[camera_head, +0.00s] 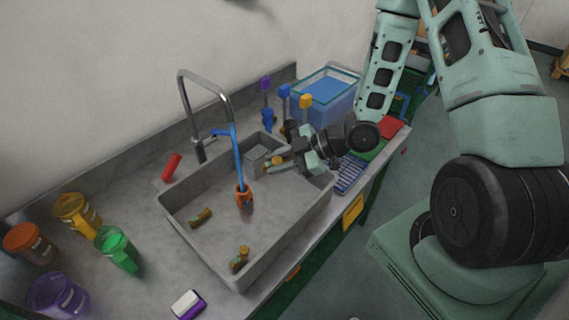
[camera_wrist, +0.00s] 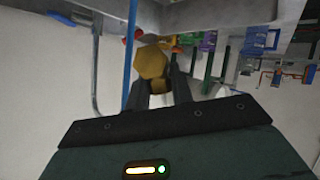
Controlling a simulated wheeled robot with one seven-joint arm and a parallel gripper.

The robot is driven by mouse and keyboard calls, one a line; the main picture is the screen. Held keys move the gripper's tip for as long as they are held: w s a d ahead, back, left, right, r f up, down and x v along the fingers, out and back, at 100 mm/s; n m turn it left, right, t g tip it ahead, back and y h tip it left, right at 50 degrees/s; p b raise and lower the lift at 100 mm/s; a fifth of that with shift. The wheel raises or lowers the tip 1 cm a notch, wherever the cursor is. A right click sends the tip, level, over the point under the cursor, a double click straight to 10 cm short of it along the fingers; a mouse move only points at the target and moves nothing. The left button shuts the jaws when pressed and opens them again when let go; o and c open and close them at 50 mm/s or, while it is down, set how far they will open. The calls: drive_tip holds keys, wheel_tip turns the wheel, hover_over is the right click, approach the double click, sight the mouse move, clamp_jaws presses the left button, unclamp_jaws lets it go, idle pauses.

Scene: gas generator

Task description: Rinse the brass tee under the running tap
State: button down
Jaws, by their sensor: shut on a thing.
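My gripper (camera_head: 284,161) is over the right back part of the sink, shut on a brass fitting (camera_head: 277,161). In the wrist view the fitting's six-sided brass end (camera_wrist: 151,63) sticks out between my fingers (camera_wrist: 160,85); the fingers hide the rest, so I cannot tell if it is the tee. The tap (camera_head: 183,90) arches over the sink (camera_head: 300,221), and a blue water stream (camera_head: 239,155) falls from it. In the head view the held fitting is to the right of the stream, apart from it. Two more brass fittings, one at left (camera_head: 200,217) and one in front (camera_head: 240,259), lie in the sink.
An orange piece (camera_head: 243,190) is at the foot of the stream. Colored-topped posts and a blue bin (camera_head: 330,98) stand behind my gripper. A white-purple block (camera_head: 188,304) lies in front.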

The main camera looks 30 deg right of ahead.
drive_tip(key=w+a+f+b, duration=0.1)
drive_tip(key=w+a, duration=0.3)
drive_tip(key=w, duration=0.5)
drive_tip(key=shift+w+a+f, duration=0.2)
drive_tip(key=shift+w+f, duration=0.05)
drive_tip(key=shift+f, duration=0.25)
idle(0.3)
drive_tip(key=shift+w+d, duration=0.25)
drive_tip(key=shift+d, duration=0.25)
drive_tip(key=shift+s+a, duration=0.1)
drive_tip(key=shift+a, duration=0.1)
drive_tip(key=shift+s+a, duration=0.2)
drive_tip(key=shift+a, duration=0.15)
drive_tip(key=shift+w+d, duration=0.1)
drive_tip(key=shift+d, duration=0.05)
idle(0.3)
drive_tip(key=shift+w+d, duration=0.15)
drive_tip(key=shift+d, duration=0.25)
